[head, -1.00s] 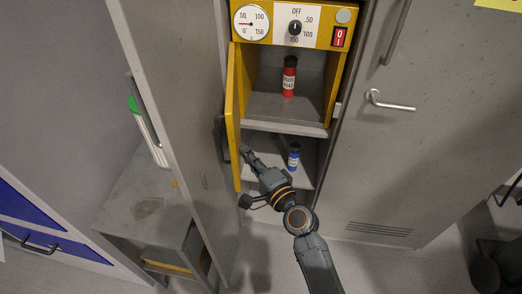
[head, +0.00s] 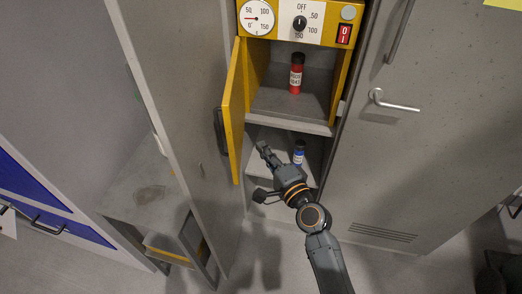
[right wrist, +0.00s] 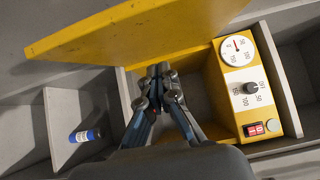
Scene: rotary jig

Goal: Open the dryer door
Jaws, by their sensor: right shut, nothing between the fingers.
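The dryer (head: 297,22) is a yellow cabinet with a gauge, a dial and a red switch on its top panel. Its yellow door (head: 235,110) stands swung open to the left, with a dark handle (head: 221,131) on its outer face. The door also shows in the right wrist view (right wrist: 130,30). My right gripper (head: 262,145) is shut and empty, in front of the lower opening and a little right of the door's free edge, apart from it in the head view. Its closed fingertips show in the right wrist view (right wrist: 160,70). My left gripper is not in view.
A blue bottle (head: 299,152) stands on the shelf below, close to my right gripper. A grey cabinet door with a lever handle (head: 393,102) is at the right. A grey panel (head: 180,120) stands left of the dryer door.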

